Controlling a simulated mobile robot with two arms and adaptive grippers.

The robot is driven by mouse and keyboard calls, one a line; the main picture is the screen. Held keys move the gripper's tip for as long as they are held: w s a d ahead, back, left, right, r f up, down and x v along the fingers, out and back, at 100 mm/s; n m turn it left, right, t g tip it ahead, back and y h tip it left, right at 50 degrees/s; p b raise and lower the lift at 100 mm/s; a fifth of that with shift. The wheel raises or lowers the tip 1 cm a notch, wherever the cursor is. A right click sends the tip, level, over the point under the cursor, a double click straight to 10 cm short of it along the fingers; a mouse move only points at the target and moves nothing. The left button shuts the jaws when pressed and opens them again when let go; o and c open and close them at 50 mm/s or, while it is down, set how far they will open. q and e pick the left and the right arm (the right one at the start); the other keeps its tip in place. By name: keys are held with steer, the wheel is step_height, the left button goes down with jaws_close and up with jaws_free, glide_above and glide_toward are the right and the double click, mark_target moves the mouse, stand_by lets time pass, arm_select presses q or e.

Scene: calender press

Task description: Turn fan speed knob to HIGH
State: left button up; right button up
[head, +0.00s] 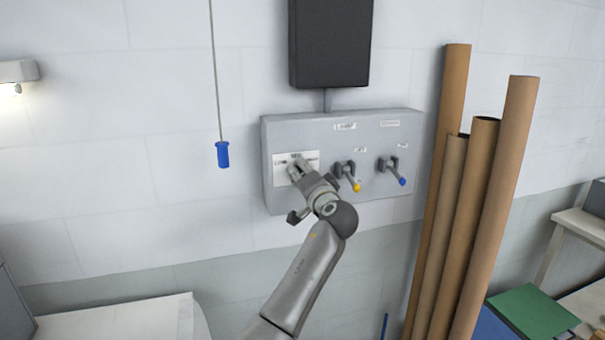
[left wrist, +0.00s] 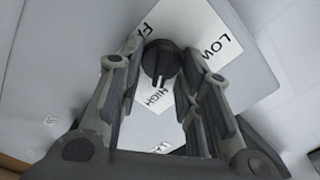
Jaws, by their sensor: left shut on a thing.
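The fan speed knob (left wrist: 160,58) is a small, dark round knob on a white label plate (head: 283,160) at the left of the grey wall panel (head: 340,120). In the left wrist view LOW reads to the upper right of the knob and HIGH below it. In the head view my gripper hides the knob. My right gripper is not in view.
Two levers, one yellow-tipped (head: 356,187) and one blue-tipped (head: 402,181), stick out to the right of my gripper. A blue pull handle (head: 222,154) hangs on a cord at left. Tall brown tubes (head: 480,190) stand right of the panel. A black box (head: 330,45) is above.

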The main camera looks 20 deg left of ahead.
arm_select(q)
steer(key=shift+m, duration=0.3)
steer(key=o, duration=1)
steer(key=shift+w, duration=0.1)
steer(key=shift+c, duration=0.2)
steer(key=shift+s+d, duration=0.3)
steer(key=shift+s, duration=0.2)
steer(key=v, duration=1.1)
steer(key=shift+w+f, duration=0.1)
